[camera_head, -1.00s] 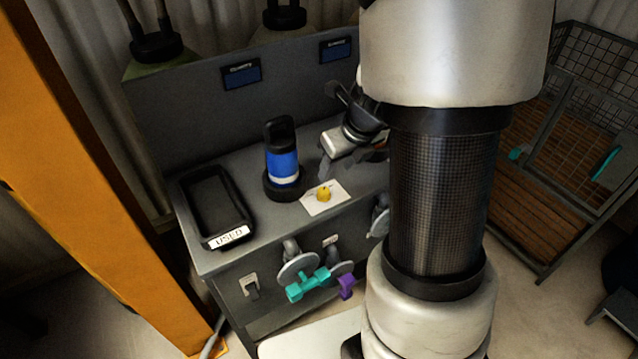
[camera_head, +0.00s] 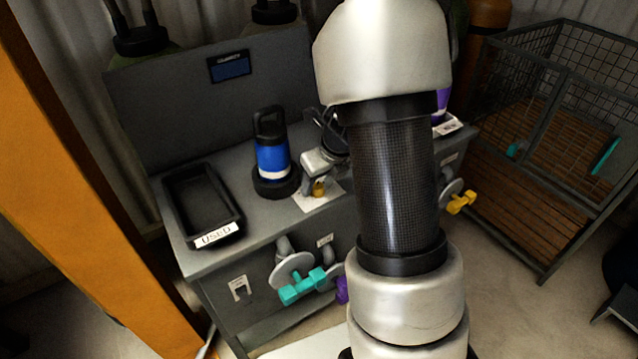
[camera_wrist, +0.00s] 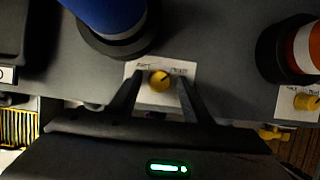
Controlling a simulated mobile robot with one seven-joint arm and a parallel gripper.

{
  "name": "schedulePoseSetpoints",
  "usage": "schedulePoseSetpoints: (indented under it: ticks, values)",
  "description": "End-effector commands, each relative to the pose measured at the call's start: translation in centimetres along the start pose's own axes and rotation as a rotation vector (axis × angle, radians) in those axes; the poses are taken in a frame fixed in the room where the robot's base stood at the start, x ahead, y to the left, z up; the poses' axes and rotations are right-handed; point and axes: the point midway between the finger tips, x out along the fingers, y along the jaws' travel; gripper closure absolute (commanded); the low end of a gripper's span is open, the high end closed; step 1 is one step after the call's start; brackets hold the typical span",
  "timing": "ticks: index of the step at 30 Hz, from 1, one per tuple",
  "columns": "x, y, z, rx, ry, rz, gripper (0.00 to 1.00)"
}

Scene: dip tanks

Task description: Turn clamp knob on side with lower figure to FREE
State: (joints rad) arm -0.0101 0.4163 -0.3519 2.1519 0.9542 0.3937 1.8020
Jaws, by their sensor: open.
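A yellow clamp knob (camera_head: 319,187) sits on a white label plate (camera_head: 305,203) on the bench top, just right of a blue canister (camera_head: 272,158) in a black holder. In the wrist view the knob (camera_wrist: 159,80) lies between my open fingers; I cannot tell whether they touch it. The print on its plate is too small to read. A second yellow knob (camera_wrist: 307,102) sits by a red-orange and white canister (camera_wrist: 307,48) at the right. My gripper (camera_wrist: 160,92) is open. One display (camera_head: 230,66) shows on the back panel; its figure is unreadable.
A black tray marked USED (camera_head: 205,205) lies left of the blue canister. Teal (camera_head: 302,287) and yellow (camera_head: 461,202) valve handles stick out from the bench front. An orange post (camera_head: 75,180) stands at the left, a wire cage (camera_head: 560,140) at the right.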

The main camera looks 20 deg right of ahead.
Motion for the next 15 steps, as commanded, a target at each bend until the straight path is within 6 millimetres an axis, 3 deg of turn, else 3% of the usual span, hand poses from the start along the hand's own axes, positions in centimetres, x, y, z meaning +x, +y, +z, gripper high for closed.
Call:
schedulePoseSetpoints:
  ticks: [1, 8, 15]
  values:
    - [-0.01, -0.01, 0.0, 0.0, 0.0, 0.0, 0.59]
    - [-0.02, -0.01, -0.02, 0.0, 0.0, 0.0, 0.97]
    - [-0.02, -0.09, -0.03, -0.017, 0.0, 0.006, 0.97]
